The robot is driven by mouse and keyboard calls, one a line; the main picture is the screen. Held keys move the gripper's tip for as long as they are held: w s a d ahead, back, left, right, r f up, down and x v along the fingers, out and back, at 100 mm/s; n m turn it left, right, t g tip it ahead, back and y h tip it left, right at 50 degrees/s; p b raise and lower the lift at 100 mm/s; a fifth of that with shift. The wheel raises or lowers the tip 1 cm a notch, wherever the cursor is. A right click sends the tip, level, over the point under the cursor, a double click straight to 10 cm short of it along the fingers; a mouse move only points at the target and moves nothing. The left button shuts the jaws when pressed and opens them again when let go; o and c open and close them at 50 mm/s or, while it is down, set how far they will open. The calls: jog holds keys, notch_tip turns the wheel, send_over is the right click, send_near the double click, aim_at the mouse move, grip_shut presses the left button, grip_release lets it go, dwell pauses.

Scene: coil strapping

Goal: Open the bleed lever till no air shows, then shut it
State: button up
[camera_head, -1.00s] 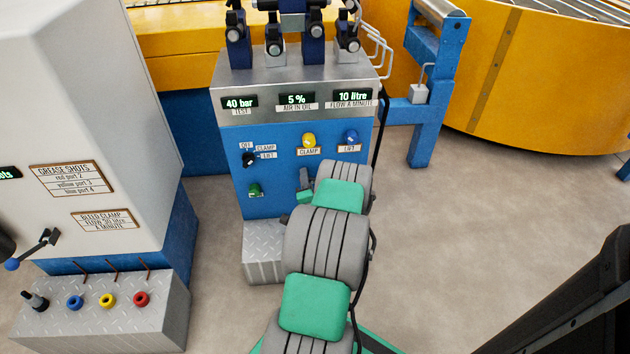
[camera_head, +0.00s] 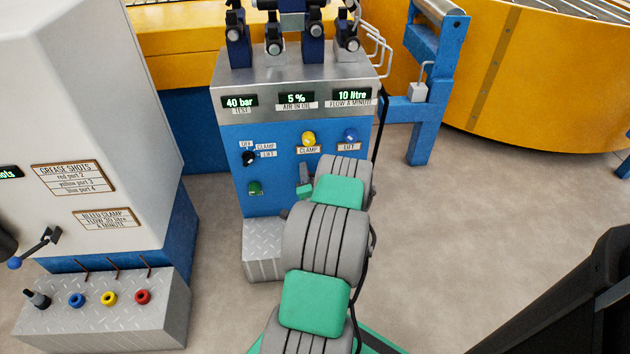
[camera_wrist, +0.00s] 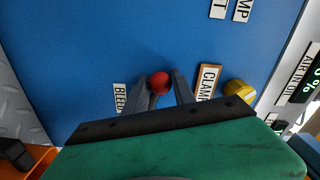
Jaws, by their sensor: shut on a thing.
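My gripper (camera_wrist: 164,90) is at the blue front panel of the hydraulic unit. In the wrist view its two fingers stand either side of the red knob of the bleed lever (camera_wrist: 160,82), next to a label reading BLEED, and are shut on it. In the head view my arm hides the lever. The air-in-oil display (camera_head: 295,98) reads 5 %. The test display (camera_head: 240,102) reads 40 bar and the flow display (camera_head: 352,95) reads 10 litre. How far the lever is turned I cannot tell.
A yellow clamp knob (camera_head: 308,138) and a blue lift knob (camera_head: 351,135) sit above my gripper. A black selector (camera_head: 249,158) and green button (camera_head: 255,188) are to the left. A sign (camera_head: 106,218) on the grey cabinet reads bleed clamp, flow 30 litre a minute.

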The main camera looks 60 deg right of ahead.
jog(key=shift+d+r, duration=0.25)
jog(key=f+b, duration=0.2)
jog(key=f, duration=0.1)
jog(key=shift+w+a+b, duration=0.15)
jog(key=shift+w+b, duration=0.05)
jog(key=shift+b, duration=0.15)
jog(key=shift+c, duration=0.2)
jog(key=shift+o, duration=0.4)
jog(key=shift+s+a+f, duration=0.1)
jog(key=shift+a+f, duration=0.25)
jog(key=shift+f, duration=0.15)
jog(key=o, duration=1.8)
jog(key=shift+d+r, duration=0.2)
jog(key=shift+r, duration=0.15)
